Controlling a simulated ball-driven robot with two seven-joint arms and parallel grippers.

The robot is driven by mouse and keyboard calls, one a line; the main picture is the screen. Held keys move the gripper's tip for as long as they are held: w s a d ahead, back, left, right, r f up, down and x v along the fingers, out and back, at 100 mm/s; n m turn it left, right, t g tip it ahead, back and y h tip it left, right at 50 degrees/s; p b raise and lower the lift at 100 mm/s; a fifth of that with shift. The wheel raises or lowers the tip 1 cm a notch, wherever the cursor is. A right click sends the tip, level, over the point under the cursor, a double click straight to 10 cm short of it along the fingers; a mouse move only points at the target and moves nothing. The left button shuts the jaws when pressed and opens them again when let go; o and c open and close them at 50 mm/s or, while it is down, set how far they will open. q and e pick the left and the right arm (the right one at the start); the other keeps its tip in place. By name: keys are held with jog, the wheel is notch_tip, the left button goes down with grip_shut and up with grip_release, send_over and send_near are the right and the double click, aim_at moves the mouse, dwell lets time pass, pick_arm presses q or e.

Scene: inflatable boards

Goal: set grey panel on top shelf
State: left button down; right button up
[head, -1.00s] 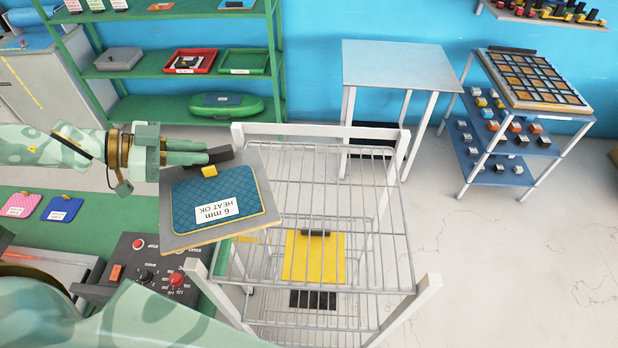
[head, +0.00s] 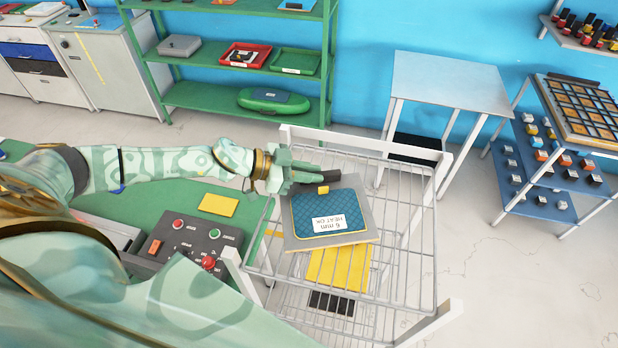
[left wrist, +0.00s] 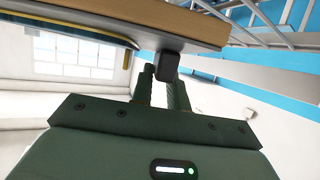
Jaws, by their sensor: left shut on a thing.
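The grey panel (head: 350,181) carries a blue quilted pad (head: 330,212) labelled "6 mm HEAT OK". It is over the top wire shelf (head: 402,215) of the white rack, roughly level and slightly turned. Whether it touches the wires I cannot tell. My left gripper (head: 318,182) reaches in from the left, shut on the panel's black handle at its far edge. In the left wrist view the fingers (left wrist: 161,90) meet the black handle (left wrist: 168,66) beneath the panel's wooden edge (left wrist: 165,18). My right gripper is out of view.
A yellow panel (head: 340,266) lies on a lower rack level. A green bench (head: 160,205) with a control box (head: 188,242) stands left of the rack. A pale table (head: 450,82) is behind it at the right. White rack posts (head: 435,322) rise at the corners.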

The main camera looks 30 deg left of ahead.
pick_arm(q)
notch_tip(320, 180, down, 3)
jog(key=shift+r, duration=0.15)
jog(key=c, duration=1.4)
grip_release()
jog(key=shift+s, duration=0.1)
jog(key=shift+o, duration=0.2)
jog(key=shift+a, duration=0.1)
jog(key=b+v, duration=0.2)
jog(key=v, duration=0.8)
jog(key=shift+s+a, duration=0.25)
jog(key=shift+s, duration=0.1)
jog(key=shift+s+a+r, duration=0.2)
jog(key=shift+a+r, duration=0.2)
jog(key=shift+r, duration=0.05)
